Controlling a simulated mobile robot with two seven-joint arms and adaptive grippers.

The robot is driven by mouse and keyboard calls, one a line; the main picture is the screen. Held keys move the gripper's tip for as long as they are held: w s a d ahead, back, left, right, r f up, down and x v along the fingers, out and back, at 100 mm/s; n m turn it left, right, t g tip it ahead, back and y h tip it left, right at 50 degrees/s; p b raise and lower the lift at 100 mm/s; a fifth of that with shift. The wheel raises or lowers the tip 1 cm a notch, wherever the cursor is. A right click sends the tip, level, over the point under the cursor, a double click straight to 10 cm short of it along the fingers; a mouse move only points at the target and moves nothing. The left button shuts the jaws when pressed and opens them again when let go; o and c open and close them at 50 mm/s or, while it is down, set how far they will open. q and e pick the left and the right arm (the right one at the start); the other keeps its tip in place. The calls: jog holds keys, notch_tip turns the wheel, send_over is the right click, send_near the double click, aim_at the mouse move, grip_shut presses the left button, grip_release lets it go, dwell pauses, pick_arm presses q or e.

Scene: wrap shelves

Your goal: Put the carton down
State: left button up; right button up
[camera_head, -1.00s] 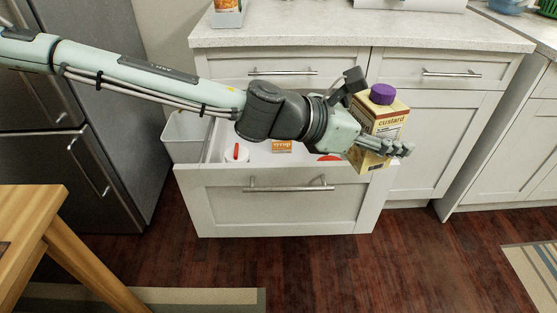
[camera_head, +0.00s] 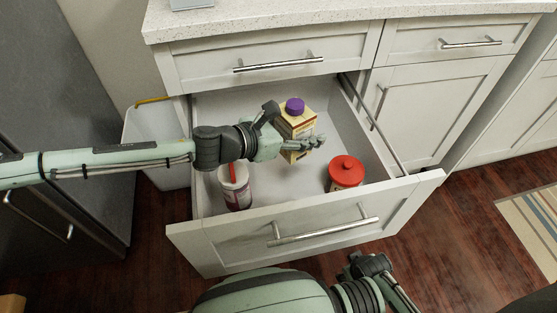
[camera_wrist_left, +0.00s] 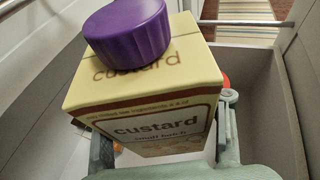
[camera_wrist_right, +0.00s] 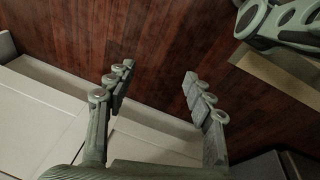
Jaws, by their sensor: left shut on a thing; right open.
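The custard carton (camera_head: 297,122) is cream and yellow with a purple cap. My left gripper (camera_head: 300,146) is shut on it, and the carton is upright inside the open drawer (camera_head: 190,237). I cannot tell whether its base touches the drawer floor. In the left wrist view the carton (camera_wrist_left: 150,105) fills the middle, with its lettering towards the camera. My right gripper (camera_wrist_right: 160,100) is open and empty in the right wrist view, over the floor near pale panels.
A red-lidded jar (camera_head: 346,172) stands in the drawer right of the carton. A white bin (camera_head: 150,140) is beside the drawer.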

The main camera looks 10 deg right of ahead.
pick_arm(q)
notch_tip(320, 180, down, 10)
jog(key=shift+f, duration=0.25)
pick_arm(e)
jog(key=shift+s+a+r, duration=0.15)
jog(key=shift+s+r, duration=0.05)
jog(key=shift+r, duration=0.1)
dwell(0.8)
jog(key=shift+r, duration=0.1)
pick_arm(q)
jog(key=shift+f+b, duration=0.15)
jog(key=shift+b, duration=0.15)
pick_arm(e)
jog(key=shift+w+r, duration=0.2)
jog(key=shift+r, duration=0.1)
